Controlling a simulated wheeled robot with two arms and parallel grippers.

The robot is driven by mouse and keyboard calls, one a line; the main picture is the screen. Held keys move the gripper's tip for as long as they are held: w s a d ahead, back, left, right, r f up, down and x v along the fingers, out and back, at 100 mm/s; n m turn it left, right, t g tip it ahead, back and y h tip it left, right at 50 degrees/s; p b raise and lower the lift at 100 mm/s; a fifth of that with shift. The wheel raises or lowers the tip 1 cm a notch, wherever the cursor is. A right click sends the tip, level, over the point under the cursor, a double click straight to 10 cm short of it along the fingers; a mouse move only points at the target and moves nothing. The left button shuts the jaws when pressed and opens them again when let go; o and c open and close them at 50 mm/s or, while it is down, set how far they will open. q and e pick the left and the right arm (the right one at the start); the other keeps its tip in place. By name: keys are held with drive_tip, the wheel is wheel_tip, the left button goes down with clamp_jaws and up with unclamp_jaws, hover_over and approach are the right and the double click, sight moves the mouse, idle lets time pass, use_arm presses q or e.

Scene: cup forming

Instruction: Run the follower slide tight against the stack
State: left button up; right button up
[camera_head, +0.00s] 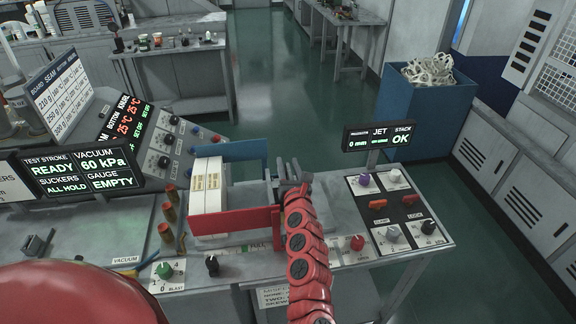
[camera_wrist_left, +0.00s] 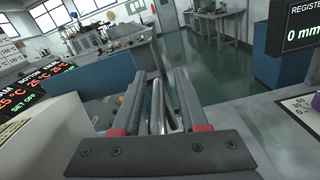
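The stack (camera_head: 207,186) is a pale white block with printed labels, standing upright between a blue plate (camera_head: 232,151) at its far side and a red plate (camera_head: 236,221) at its near side. My left gripper (camera_head: 287,182) is to the right of the stack, over the grey bed. In the left wrist view its two dark fingers (camera_wrist_left: 158,100) stand apart, with a grey metal upright (camera_wrist_left: 158,108) between them. This may be part of the follower slide; I cannot tell for sure. The fingers partly hide it. My right gripper is not in view.
A blue bin (camera_head: 425,105) stands behind at right.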

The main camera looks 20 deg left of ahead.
use_arm(q)
drive_tip(key=shift+s+d, duration=0.1)
drive_tip(key=shift+s+d+f, duration=0.1)
drive_tip(key=shift+s+d, duration=0.1)
drive_tip(key=b+v, duration=0.4)
drive_tip(key=v, duration=1.2)
drive_tip(key=shift+s, duration=0.35)
drive_tip(key=shift+d, duration=0.1)
